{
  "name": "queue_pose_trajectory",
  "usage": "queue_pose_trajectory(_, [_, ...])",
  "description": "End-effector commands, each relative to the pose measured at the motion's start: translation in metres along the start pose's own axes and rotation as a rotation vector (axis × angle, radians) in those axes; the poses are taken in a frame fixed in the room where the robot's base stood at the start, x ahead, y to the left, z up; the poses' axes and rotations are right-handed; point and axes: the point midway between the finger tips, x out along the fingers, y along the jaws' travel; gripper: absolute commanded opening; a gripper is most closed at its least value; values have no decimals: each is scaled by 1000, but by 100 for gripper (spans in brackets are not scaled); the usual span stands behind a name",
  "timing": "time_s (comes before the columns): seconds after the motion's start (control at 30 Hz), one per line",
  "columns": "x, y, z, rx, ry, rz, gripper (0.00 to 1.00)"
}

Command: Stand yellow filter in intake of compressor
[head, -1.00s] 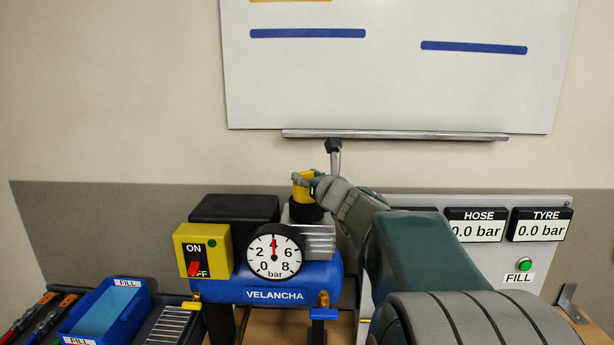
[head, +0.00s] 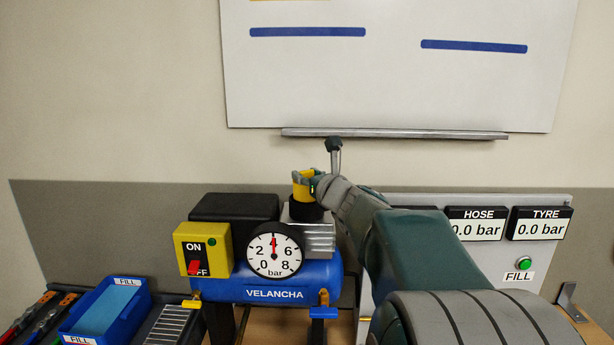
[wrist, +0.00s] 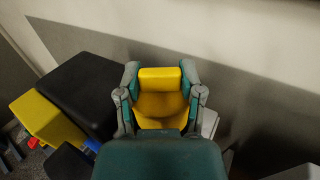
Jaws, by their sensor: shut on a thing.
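The yellow filter (head: 301,186) is upright at the top of the compressor's black round intake (head: 306,208), in the head view. My gripper (head: 304,178) is shut on it, with a finger on each side. In the wrist view the yellow filter (wrist: 160,104) fills the space between the two fingers of my gripper (wrist: 160,76). The blue compressor (head: 275,281) stands below, with a gauge on its front. I cannot tell how deep the filter's lower end sits in the intake, as the contact is small and partly hidden.
A yellow ON/OFF switch box (head: 203,250) and a black housing (head: 234,207) are on the compressor's left. A blue FILL tray (head: 137,309) lies at lower left. A panel with HOSE and TYRE displays (head: 508,225) stands at right. A whiteboard (head: 390,70) hangs behind.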

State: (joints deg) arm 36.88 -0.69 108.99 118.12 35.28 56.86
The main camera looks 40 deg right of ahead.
Motion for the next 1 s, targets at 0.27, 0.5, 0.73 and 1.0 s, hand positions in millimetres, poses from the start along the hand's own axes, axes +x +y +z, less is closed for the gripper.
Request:
queue_pose_trajectory(0.27, [0,0,-5,1,1,0,3])
queue_pose_trajectory(0.5, [0,0,-10,1,0,1,3])
queue_pose_trajectory(0.73, [0,0,-15,0,1,1,3])
queue_pose_trajectory(1.0, [0,0,-20,1,0,0,3])
